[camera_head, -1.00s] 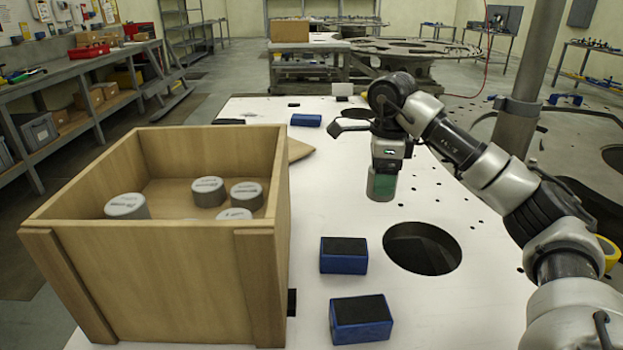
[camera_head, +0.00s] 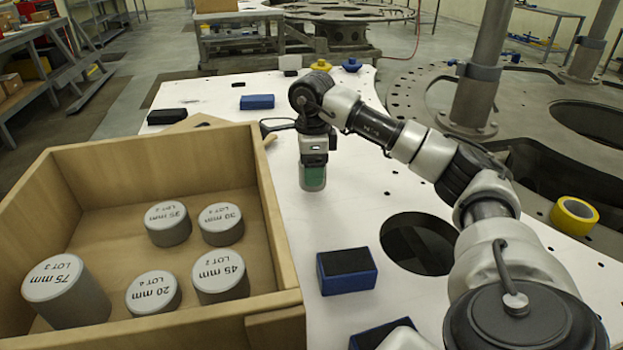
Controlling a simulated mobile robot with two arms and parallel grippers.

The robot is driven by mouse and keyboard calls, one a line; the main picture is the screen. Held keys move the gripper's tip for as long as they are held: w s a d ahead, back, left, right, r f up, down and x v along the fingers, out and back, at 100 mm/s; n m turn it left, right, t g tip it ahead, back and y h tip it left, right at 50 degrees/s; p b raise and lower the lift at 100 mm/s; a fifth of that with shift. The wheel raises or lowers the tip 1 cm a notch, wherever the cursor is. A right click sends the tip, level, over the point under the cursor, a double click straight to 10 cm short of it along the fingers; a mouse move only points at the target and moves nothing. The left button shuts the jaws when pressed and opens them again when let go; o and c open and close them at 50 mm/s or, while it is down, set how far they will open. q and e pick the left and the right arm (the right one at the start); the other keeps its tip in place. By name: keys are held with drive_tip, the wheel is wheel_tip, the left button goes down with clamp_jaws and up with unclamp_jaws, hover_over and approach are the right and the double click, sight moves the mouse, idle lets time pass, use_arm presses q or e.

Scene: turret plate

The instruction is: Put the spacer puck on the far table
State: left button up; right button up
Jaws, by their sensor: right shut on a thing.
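My right gripper (camera_head: 313,178) points down above the white plate, to the right of the wooden crate (camera_head: 165,155). My left gripper is not in view.
On the white plate (camera_head: 345,215) lie a near blue block (camera_head: 346,270), a far blue block (camera_head: 257,102) and a black block (camera_head: 166,116). A large round hole (camera_head: 417,243) opens in it. Yellow tape (camera_head: 574,215) and a grey post (camera_head: 482,80) are at right.

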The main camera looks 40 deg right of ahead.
wheel_tip(320, 180, down, 3)
drive_tip(key=shift+f, duration=0.2)
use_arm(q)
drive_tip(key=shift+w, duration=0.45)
use_arm(e)
drive_tip(key=o, duration=1.2)
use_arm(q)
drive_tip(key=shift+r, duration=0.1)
use_arm(e)
drive_tip(key=shift+r, duration=0.2)
wheel_tip(320, 180, up, 8)
drive_tip(key=shift+f, duration=0.15)
wheel_tip(320, 180, up, 4)
drive_tip(key=shift+r+p, duration=0.15)
drive_tip(key=shift+p, duration=0.45)
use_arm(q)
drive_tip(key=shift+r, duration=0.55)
